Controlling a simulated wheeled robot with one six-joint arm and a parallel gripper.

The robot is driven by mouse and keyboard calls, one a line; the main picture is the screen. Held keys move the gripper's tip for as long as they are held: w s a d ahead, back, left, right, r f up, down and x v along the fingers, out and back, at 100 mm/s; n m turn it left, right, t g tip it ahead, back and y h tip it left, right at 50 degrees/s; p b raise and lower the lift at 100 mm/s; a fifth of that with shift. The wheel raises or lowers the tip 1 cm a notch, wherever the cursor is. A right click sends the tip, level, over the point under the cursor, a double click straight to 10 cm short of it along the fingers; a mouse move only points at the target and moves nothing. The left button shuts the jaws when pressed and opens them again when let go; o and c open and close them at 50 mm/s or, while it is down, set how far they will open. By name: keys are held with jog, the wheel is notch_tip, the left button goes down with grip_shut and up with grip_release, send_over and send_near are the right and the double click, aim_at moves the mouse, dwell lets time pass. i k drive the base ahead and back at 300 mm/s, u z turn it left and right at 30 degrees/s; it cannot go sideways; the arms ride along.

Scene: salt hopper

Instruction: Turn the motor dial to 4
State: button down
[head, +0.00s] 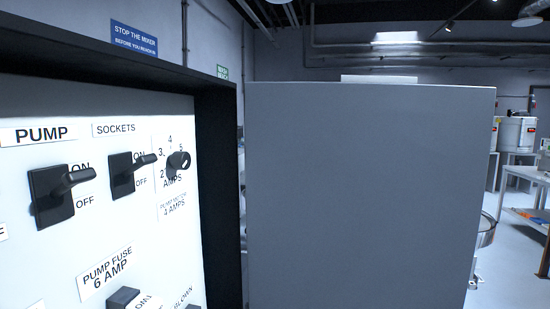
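The motor dial (178,164) is a small black round knob on the white panel (65,265), inside a dark-framed box. The numbers 2, 3, 4 and 5 stand around it, with AMPS below and 4 at the top. A pale mark shows on its right side, near the 5, but I cannot tell exactly where it points. A label below it (173,206) appears to read "PUMP MOTOR 4 AMPS". My gripper is not in view.
Left of the dial are the black SOCKETS switch (122,176) and PUMP switch (52,196), with handles sticking out. A fuse holder (122,299) is below. The dark box frame (218,190) and a large grey flat panel (370,195) stand to the right.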

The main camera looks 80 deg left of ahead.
aim_at(180, 160)
jog(key=i, duration=0.5)
jog(key=u, duration=3.1)
jog(key=k, duration=0.45)
jog(key=z, duration=0.7)
jog(key=i, duration=0.75)
jog(key=u, duration=0.9)
